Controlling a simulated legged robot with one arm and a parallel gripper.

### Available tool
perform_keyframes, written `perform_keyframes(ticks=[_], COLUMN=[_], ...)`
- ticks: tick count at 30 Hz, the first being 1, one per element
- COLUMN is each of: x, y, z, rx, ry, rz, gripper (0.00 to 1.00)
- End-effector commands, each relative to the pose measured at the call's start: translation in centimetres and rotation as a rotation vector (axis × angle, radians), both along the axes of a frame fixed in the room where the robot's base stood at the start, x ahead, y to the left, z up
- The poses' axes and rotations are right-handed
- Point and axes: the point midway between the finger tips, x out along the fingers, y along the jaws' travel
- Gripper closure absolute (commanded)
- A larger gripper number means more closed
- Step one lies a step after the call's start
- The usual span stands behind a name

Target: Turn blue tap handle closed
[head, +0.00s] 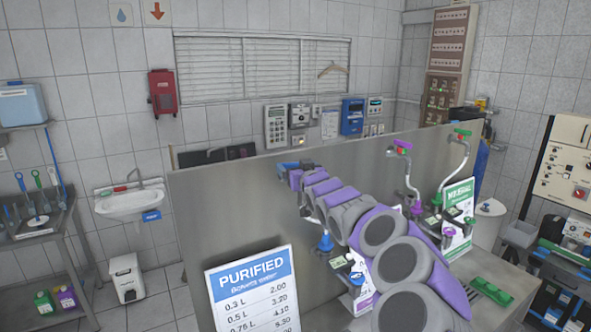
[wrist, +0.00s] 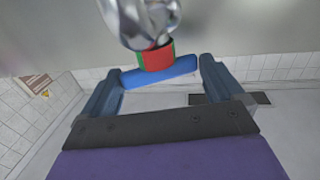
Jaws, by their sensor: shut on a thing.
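The blue tap handle (wrist: 160,74) is a bar below a red and green collar (wrist: 156,56) on a chrome tap (wrist: 142,20) in the wrist view. My gripper (wrist: 158,84) has its two blue fingers around the handle, one at each end, and is shut on it. The handle lies crosswise between the fingers, tilted slightly. In the head view my gripper (head: 283,169) is at the far end of my arm, by the top of the metal panel. The handle is hard to tell apart from the fingers there.
A metal panel (head: 225,210) stands behind the taps. A purple-handled tap (head: 403,146) and a green-handled tap (head: 462,133) rise to the right of my arm. A blue nozzle (head: 325,243) hangs below my gripper. A "PURIFIED" price sign (head: 252,290) stands in front.

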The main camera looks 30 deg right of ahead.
Motion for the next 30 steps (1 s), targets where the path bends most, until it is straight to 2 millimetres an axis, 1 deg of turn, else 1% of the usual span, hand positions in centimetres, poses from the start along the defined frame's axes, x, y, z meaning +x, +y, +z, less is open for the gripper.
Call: perform_keyframes(ticks=[1, 19, 20, 21, 25, 26, 30], x=[-0.16, -0.28, -0.28, -0.29, -0.13, -0.53, -0.61], y=[-0.19, -0.28, -0.29, -0.3, -0.25, -0.38, -0.3], z=[0.45, 0.65, 0.66, 0.66, 0.44, 0.87, 0.7], rx=[-0.002, -0.004, -0.004, -0.004, -0.002, -0.004, -0.004], ry=[-0.008, -0.011, -0.011, -0.011, -0.009, -0.016, -0.016], rz=[-0.003, -0.004, -0.004, -0.004, -0.004, -0.005, -0.005], gripper=[0.36, 0.36, 0.05, 0.01, 0.0, 0.0, 0.0])
